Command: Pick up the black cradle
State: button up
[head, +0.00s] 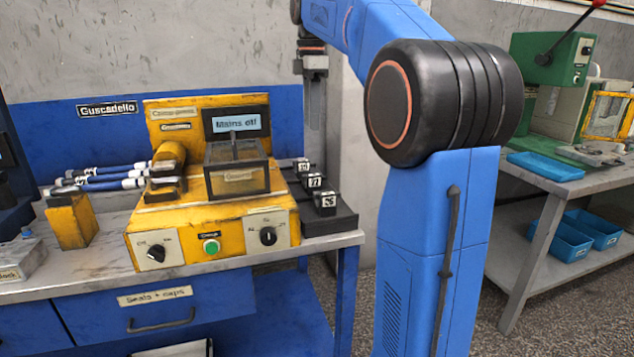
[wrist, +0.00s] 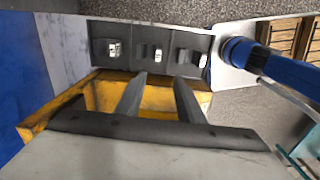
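A black rack-like base (head: 343,222) stands on the bench at the right of the yellow machine, and it also shows in the wrist view (wrist: 133,33). It carries a row of three small black blocks with white number tags (head: 325,199); these show at the top of the wrist view (wrist: 157,54). The black cradle appears to be this base or one of its blocks; I cannot tell which. My gripper (wrist: 160,82) is open, its two fingers apart with nothing between them. In the head view it hangs above the back of the row (head: 313,150).
The yellow machine (head: 215,211) with knobs and a dark glass-sided box stands close to the left of the row. Blue-and-white tools (head: 105,178) lie behind a yellow block. The bench edge is close to the right of the base. A second bench (head: 540,190) stands far right.

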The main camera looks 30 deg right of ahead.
send_near(314, 175)
notch_tip(314, 175, down, 10)
jog(key=shift+w+d+f, duration=0.1)
jog(key=shift+w, duration=0.05)
dwell(0.7)
grip_shut()
